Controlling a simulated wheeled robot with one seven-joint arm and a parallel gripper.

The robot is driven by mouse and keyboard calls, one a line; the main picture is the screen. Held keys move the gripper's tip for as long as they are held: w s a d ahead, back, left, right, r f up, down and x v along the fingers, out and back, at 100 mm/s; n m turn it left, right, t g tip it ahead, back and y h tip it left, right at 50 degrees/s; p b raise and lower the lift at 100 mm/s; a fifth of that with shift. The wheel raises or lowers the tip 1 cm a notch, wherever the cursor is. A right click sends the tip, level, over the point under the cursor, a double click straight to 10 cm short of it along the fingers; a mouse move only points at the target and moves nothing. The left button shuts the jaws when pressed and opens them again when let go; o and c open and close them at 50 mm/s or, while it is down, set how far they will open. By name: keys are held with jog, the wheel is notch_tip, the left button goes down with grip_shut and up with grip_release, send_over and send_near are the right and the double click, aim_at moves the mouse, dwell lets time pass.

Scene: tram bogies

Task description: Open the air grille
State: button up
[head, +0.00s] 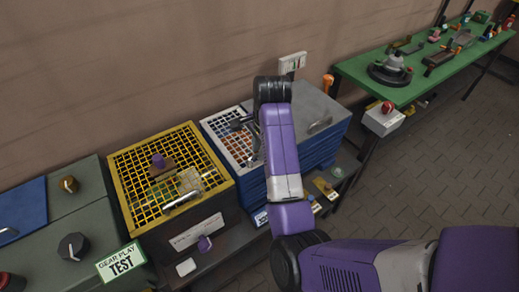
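A yellow mesh grille (126,165) lies flat and closed on top of a dark box left of centre. A silvery bar handle (183,203) is on its front part, and a brown block with a purple knob (158,160) shows behind it. A smaller white-framed grille (212,124) tops the blue ribbed unit to its right. I cannot tell which one is the air grille. My arm reaches up over the blue unit. Parts of my gripper (250,138) seem to show beside the arm, above the white-framed grille; its fingers are too small and hidden to read.
A grey bench (84,208) with knobs and a "GEAR PLAY TEST" sign (121,262) stands at the left. A green table (410,92) with several parts stands at the right. The wall is close behind; the paved floor at right is clear.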

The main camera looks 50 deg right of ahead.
grip_shut()
dwell(1.2)
